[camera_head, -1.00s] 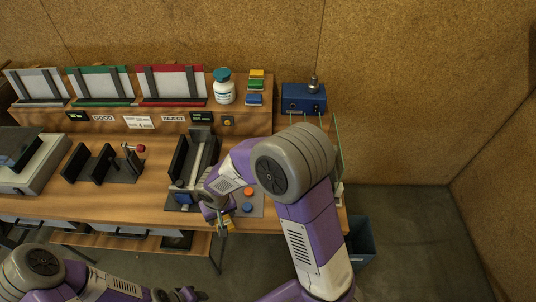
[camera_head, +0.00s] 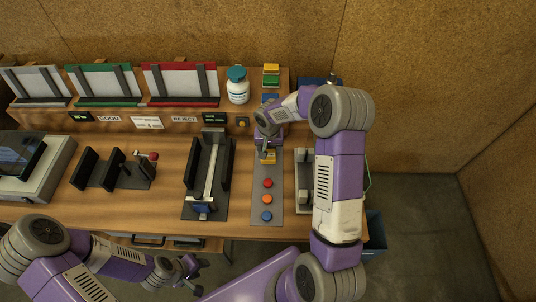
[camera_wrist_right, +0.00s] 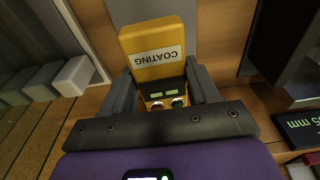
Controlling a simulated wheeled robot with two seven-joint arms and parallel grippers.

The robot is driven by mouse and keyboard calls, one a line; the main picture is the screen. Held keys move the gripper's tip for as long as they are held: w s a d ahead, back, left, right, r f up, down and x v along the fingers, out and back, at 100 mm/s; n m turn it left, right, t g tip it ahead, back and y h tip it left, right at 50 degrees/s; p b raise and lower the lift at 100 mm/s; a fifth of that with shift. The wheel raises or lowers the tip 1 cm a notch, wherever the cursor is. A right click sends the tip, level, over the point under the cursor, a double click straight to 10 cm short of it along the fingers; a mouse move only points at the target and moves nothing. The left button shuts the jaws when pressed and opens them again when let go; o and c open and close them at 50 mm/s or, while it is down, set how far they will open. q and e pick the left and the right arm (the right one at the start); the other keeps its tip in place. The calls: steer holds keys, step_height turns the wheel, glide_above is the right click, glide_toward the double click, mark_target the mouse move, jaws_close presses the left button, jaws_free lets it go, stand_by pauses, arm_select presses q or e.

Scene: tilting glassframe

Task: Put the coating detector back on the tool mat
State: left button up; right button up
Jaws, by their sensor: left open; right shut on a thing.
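My right gripper (camera_head: 267,150) is shut on the yellow coating detector (camera_head: 268,158). In the right wrist view the detector (camera_wrist_right: 155,48) sits between the two fingers, its COATING label upside down in the picture and its small displays and round knobs near the palm. In the head view, the grey tool mat (camera_head: 268,174) is a long strip on the bench, with red, orange and blue round pieces in a row. The detector is at the mat's far end; I cannot tell whether it touches the mat. My left gripper (camera_head: 188,272) is open and empty in front of the bench.
A black fixture with a metal bar (camera_head: 210,175) stands left of the mat. A pale fixture (camera_head: 304,180) stands close on the right, partly behind my right arm. A shelf with a white bottle (camera_head: 237,90) and coloured blocks (camera_head: 271,76) rises behind.

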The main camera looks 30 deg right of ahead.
mark_target(269, 155)
step_height(269, 155, down, 5)
steer(key=shift+w, duration=0.1)
steer(key=o, duration=1.4)
steer(key=r, duration=0.4)
steer(key=s+r, duration=0.1)
steer(key=r, duration=0.7)
steer(key=shift+s+a, duration=0.15)
steer(key=shift+a, duration=0.25)
steer(key=shift+r+p, duration=0.1)
steer(key=shift+p, duration=0.25)
